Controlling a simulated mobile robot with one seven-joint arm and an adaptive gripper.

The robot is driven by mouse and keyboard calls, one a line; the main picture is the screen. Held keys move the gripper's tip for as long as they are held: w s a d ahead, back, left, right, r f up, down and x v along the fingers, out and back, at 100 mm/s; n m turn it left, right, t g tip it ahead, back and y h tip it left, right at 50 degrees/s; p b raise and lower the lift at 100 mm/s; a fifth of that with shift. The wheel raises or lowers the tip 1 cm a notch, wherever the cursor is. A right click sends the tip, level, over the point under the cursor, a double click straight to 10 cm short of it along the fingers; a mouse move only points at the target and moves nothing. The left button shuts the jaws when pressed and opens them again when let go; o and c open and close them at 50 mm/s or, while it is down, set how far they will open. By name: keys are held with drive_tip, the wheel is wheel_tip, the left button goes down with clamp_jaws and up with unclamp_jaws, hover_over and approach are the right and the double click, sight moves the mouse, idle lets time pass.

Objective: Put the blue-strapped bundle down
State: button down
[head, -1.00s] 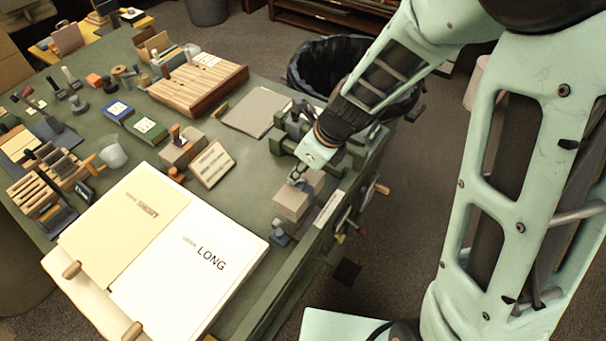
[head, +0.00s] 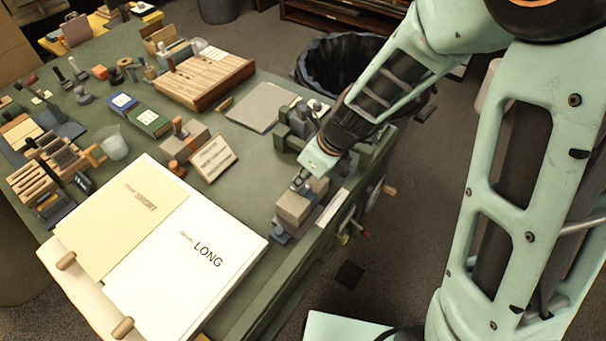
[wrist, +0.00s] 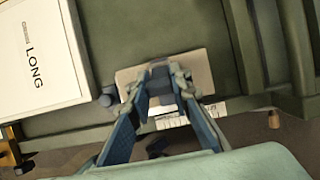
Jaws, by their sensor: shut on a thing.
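The bundle is a pale grey-beige block (head: 291,212) at the right edge of the green bench in the head view. My gripper (head: 300,187) is above it, pointing down, with its fingertips at the block's top. In the wrist view my gripper (wrist: 161,88) is shut on a dark grey-blue part at the middle of the block (wrist: 199,70), which I take for the strap. The block's sides stick out left and right of the fingers. I cannot tell whether its underside touches the bench.
A small blue-grey piece (head: 280,233) stands close by the block. A green vise-like fixture (head: 293,125) stands behind my gripper. The bench edge (head: 290,270) runs close on the right; a black-lined bin (head: 330,70) stands beyond.

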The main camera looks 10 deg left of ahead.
drive_tip(key=c, duration=1.8)
unclamp_jaws()
drive_tip(key=shift+o, duration=0.2)
drive_tip(key=shift+r+p, duration=0.4)
drive_tip(key=shift+r, duration=0.15)
drive_tip(key=p+v, duration=0.2)
drive_tip(key=v, duration=1)
drive_tip(key=shift+p, duration=0.35)
drive_tip(key=shift+s+d, duration=0.1)
